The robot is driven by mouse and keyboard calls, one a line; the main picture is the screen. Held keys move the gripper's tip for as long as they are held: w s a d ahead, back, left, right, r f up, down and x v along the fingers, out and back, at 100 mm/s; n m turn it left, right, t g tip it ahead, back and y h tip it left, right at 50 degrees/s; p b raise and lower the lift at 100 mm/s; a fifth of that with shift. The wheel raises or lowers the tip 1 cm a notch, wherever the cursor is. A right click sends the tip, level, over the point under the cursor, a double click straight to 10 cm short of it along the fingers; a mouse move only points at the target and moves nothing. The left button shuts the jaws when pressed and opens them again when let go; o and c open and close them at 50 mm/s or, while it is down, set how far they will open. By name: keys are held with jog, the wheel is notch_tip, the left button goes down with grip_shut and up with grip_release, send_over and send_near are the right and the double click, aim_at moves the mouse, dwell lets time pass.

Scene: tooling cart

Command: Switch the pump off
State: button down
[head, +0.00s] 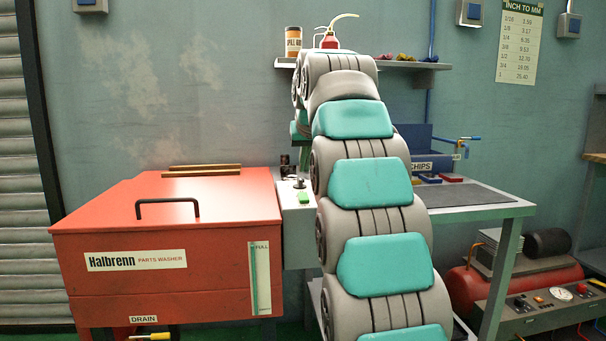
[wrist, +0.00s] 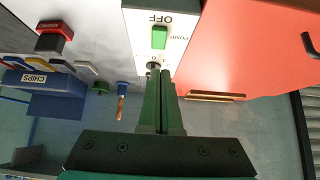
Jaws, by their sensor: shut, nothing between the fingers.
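The pump switch box (head: 296,222) is pale grey and stands between the red parts washer and the bench; it also fills the top middle of the wrist view (wrist: 137,35). On its top are a green button (head: 303,197) and a small knob or toggle (head: 299,184). In the wrist view, upside down, the green button (wrist: 159,37) lies beside the word PUMP, below the word OFF. The dark toggle (wrist: 153,67) is just above my gripper's tips. My gripper (wrist: 160,82) is shut and empty; I cannot tell whether it touches the toggle. My arm hides most of it in the head view.
The red parts washer (head: 180,215) stands left of the box, with a handle and wooden strips on its lid. On the right is a bench (head: 480,205) with a blue CHIPS bin (head: 428,150). A red compressor (head: 470,290) stands below right. A shelf hangs behind.

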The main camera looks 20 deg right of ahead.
jog(key=s+r, duration=0.1)
jog(key=s, duration=0.1)
jog(key=s+a+r, duration=0.1)
jog(key=s+r, duration=0.1)
jog(key=shift+s+a, duration=0.1)
dwell(0.3)
jog(key=s+a+f+n+g+y, duration=0.1)
jog(key=s+a+f+g, duration=0.1)
jog(key=s+a+f, duration=0.35)
jog(key=s+a+f+g, duration=0.1)
jog(key=s+a+f, duration=0.1)
jog(key=s+f, duration=0.55)
jog(key=s+a+f+n+g+y, duration=0.15)
jog(key=s+a+f, duration=0.25)
jog(key=f, duration=0.4)
jog(key=s+a+f+g, duration=0.2)
jog(key=s+f, duration=0.7)
jog(key=s, duration=0.3)
jog(key=s+a+f+g, duration=0.3)
jog(key=s+f, duration=0.6)
jog(key=s, duration=0.4)
jog(key=shift+a+f+n, duration=0.2)
jog(key=shift+f+n, duration=0.15)
